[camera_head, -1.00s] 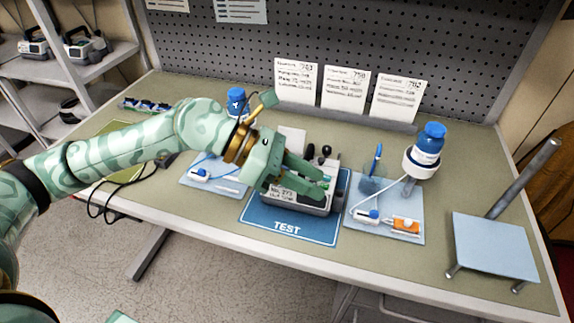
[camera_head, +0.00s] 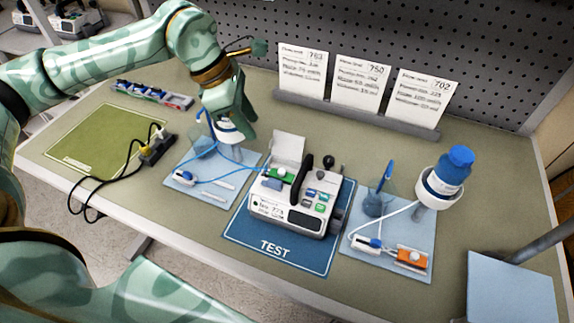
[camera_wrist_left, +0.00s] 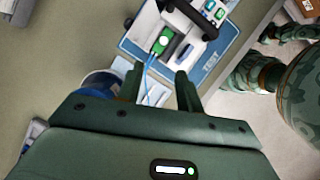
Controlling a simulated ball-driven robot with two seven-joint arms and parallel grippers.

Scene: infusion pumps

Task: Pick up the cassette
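An orange cassette (camera_head: 411,257) with a white round knob lies on the right light-blue tray (camera_head: 420,235). A green cassette-like piece (camera_head: 278,174) with a white round knob sits in the opened front left part of the pump, with blue tubing running to it; it also shows in the left wrist view (camera_wrist_left: 161,41). I cannot tell which one the task means. My left gripper (camera_head: 236,138) is over the left tray, at the left bottle and mostly covering it. In the left wrist view its fingers (camera_wrist_left: 158,80) are apart with no cassette between them. My right gripper is not in view.
The pump (camera_head: 300,212) stands on the blue TEST mat (camera_head: 298,257). The right bottle (camera_head: 449,170) stands in a holder. A power strip (camera_head: 158,148) with black cables lies left of the left tray (camera_head: 200,200). Cards (camera_head: 358,82) stand at the back.

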